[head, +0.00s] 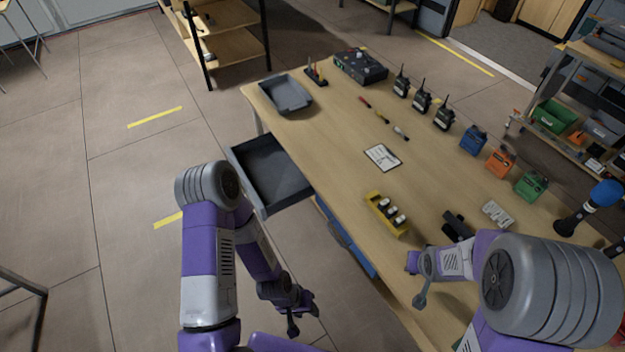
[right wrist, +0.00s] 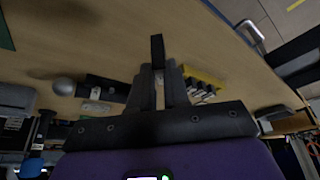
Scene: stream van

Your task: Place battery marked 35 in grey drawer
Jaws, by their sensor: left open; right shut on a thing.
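The grey drawer (head: 272,180) stands pulled open at the table's left side; its visible floor looks empty. My right gripper (head: 416,280) is over the table's near edge, in front of the yellow holder. In the right wrist view it (right wrist: 160,80) is shut on a small dark block (right wrist: 157,48); no number is readable on it, so I cannot tell if it is the battery marked 35. The yellow holder (head: 375,203) on the table carries several dark, white-topped pieces. My left gripper (head: 300,312) is open and empty, low above the floor beside the table.
A blue drawer (head: 345,240) shows below the tabletop. A grey tray (head: 286,94), a clipboard (head: 382,157), radios (head: 422,100), and blue (head: 473,140), orange (head: 501,163) and green (head: 531,186) packs stand on the table.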

